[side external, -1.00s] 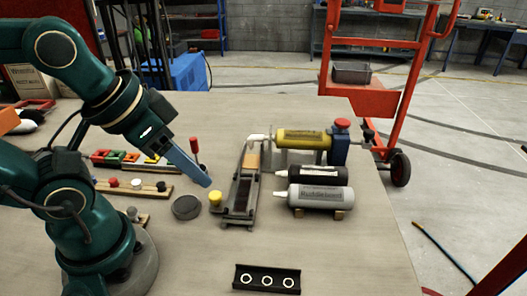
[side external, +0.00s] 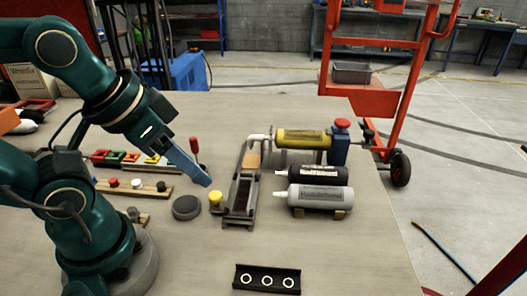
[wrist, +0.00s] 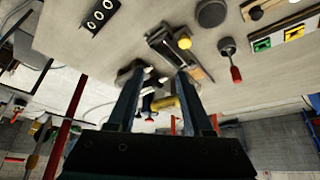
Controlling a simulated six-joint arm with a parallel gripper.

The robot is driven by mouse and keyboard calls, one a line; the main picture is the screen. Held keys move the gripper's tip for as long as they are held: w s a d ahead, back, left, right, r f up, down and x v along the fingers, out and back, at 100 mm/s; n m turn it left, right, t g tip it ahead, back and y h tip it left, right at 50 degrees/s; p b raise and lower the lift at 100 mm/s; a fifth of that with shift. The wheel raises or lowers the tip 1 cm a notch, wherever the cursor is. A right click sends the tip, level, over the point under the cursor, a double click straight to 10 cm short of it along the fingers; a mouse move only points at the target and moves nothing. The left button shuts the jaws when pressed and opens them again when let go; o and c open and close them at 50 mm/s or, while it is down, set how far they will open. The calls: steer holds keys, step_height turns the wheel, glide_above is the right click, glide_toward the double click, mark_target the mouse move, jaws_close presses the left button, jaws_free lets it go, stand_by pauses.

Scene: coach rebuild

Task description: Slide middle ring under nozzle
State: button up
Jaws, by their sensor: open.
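A black holder (side external: 239,286) with three white rings in a row lies at the front of the table; its middle ring (side external: 267,281) is between the other two. The holder also shows in the wrist view (wrist: 88,16). A yellow cartridge (side external: 303,139) lies level at the back, with a pale nozzle (side external: 258,138) pointing left over the far end of a dark-centred track (side external: 241,196). My gripper (side external: 207,183) is open and empty above the table, left of the track and well away from the rings. Its two fingers (wrist: 159,72) are spread apart in the wrist view.
A black and a grey tube (side external: 320,196) lie right of the track. A yellow knob (side external: 215,198) and a dark round puck (side external: 186,207) stand left of it. Racks with coloured pieces (side external: 127,158) are farther left. Table around the ring holder is clear.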

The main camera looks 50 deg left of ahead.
steer(key=shift+o, duration=1)
steer(key=m+g, duration=0.5)
steer(key=m, duration=0.4)
glide_above(215, 195)
steer(key=f, duration=0.6)
steer(key=shift+w+d+f, duration=0.15)
steer(key=shift+w, duration=0.05)
steer(key=shift+s+a+f+g, duration=0.1)
steer(key=shift+f+g, duration=0.05)
steer(key=shift+f, duration=0.3)
steer(key=shift+s+a+f+g, duration=0.1)
steer(key=shift+f+g, duration=0.05)
steer(key=shift+f, duration=2.45)
jaws_close()
